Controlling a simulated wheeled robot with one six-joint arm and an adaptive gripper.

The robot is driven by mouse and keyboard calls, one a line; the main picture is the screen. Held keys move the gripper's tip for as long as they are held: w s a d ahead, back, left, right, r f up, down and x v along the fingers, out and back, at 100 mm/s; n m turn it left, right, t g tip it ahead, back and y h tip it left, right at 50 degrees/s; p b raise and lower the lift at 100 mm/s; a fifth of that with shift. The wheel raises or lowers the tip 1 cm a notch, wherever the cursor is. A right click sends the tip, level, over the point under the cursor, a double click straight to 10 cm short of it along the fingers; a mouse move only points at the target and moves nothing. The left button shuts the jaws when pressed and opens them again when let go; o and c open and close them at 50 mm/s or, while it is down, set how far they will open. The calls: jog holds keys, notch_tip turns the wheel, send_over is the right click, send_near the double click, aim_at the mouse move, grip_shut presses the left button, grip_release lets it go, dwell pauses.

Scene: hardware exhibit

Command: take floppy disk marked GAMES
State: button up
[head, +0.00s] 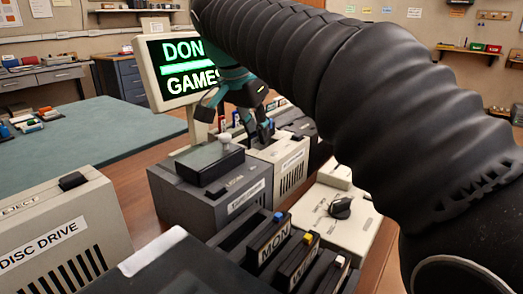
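No floppy disk with a readable GAMES label shows. The word GAMES appears in green on a monitor (182,73), under a line starting "DON", partly covered by my arm. My teal gripper (250,125) points down over a beige box (283,160) with vents on its front, behind the grey box. Dark parts show at its fingertips, but I cannot tell if it holds anything or is open. Dark upright disks stand in a front rack: one marked MON (272,246) with a blue tab, one with a yellow tab (297,262), and a third with a white tab.
A beige disc drive (55,240) with an eject button stands at the left. A grey box (212,200) is in the middle. A beige unit with a black knob (341,208) is right of it. A green-topped table (85,140) lies behind. My arm hides much of the right.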

jog(key=shift+x, duration=0.85)
grip_shut()
